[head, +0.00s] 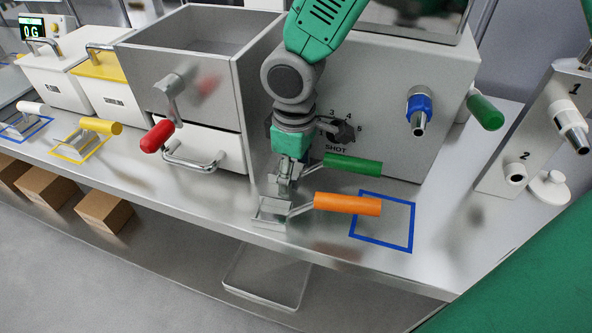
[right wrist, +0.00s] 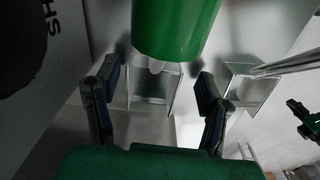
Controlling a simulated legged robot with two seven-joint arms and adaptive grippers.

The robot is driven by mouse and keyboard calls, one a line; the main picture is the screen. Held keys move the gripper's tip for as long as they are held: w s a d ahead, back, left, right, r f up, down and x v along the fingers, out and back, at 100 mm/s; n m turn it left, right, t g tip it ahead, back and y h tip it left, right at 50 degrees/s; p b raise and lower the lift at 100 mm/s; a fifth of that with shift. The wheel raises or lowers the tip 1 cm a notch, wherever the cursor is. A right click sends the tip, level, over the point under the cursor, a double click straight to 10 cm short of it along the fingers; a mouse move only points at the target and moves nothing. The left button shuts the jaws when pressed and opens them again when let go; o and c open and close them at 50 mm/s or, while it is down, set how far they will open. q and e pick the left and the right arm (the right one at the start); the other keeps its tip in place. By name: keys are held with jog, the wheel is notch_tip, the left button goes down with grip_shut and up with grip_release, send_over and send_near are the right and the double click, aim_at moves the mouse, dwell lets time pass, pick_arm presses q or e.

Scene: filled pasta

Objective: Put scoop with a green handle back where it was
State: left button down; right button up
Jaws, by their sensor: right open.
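The scoop with a green handle (head: 352,163) is by the front of the grey machine, its handle pointing right. My right gripper (head: 287,176) is at its metal end and partly hides it. In the right wrist view the green handle (right wrist: 176,28) is at the top and the metal pan (right wrist: 152,84) shows between the spread fingers (right wrist: 157,85). The fingers are open and apart from the handle. A blue square outline (head: 412,225) is marked on the counter to the right. My left gripper is not in view.
A scoop with an orange handle (head: 345,204) lies just in front, its handle end over the blue outline's left edge. The machine (head: 390,100) stands close behind. A hopper with a red-handled crank (head: 158,136) is left. The counter's front edge is near.

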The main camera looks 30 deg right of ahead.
notch_tip(320, 180, up, 12)
jog(key=p, duration=0.1)
jog(key=shift+p, duration=0.4)
jog(key=shift+d+f, duration=0.1)
jog(key=shift+d, duration=0.1)
